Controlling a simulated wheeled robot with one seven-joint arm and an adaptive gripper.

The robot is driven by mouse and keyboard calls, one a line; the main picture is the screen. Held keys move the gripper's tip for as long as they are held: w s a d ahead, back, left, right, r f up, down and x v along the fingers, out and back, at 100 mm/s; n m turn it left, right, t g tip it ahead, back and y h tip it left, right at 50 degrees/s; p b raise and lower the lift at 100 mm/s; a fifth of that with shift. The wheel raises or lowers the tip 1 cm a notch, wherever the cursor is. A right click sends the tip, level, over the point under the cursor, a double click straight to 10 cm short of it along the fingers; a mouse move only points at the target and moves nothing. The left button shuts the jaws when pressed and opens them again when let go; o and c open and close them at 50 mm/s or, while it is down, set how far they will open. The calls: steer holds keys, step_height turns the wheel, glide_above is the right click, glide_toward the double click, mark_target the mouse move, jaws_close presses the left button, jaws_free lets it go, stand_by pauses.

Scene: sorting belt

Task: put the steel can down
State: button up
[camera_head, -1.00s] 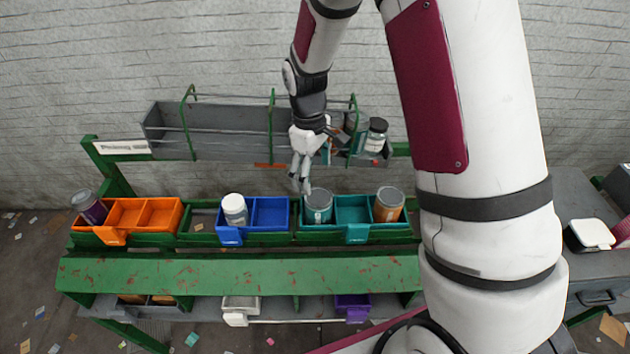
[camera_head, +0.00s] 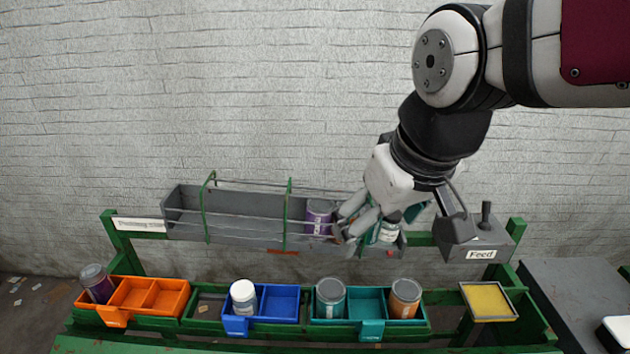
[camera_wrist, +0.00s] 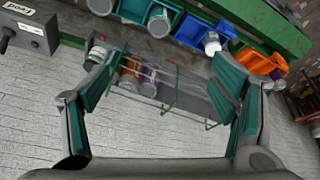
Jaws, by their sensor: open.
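A grey steel can with a teal label (camera_head: 330,297) stands upright in the left compartment of the teal bin (camera_head: 372,328). It also shows in the wrist view (camera_wrist: 160,21), apart from my gripper. My gripper (camera_head: 350,225) is up at the right part of the grey rack, well above the bins. In the wrist view its two fingers (camera_wrist: 165,68) are spread wide with nothing held. Beyond them, in the rack, are a purple-labelled can (camera_wrist: 149,80), an orange one (camera_wrist: 130,72) and a white jar (camera_wrist: 96,54). My gripper partly hides the rack's contents in the head view.
An orange-labelled can (camera_head: 405,297) fills the teal bin's right end. A white bottle (camera_head: 243,295) is in the blue bin (camera_head: 280,303). A purple can (camera_head: 97,283) leans in the orange bin (camera_head: 163,297). A Feed box (camera_head: 478,240) stands right of the rack (camera_head: 240,218).

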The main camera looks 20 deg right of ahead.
steer(key=shift+m+t, duration=0.6)
steer(key=shift+m, duration=0.1)
steer(key=s, duration=0.2)
steer(key=s+r, duration=0.1)
steer(key=s, duration=0.2)
steer(key=shift+s+r, duration=0.1)
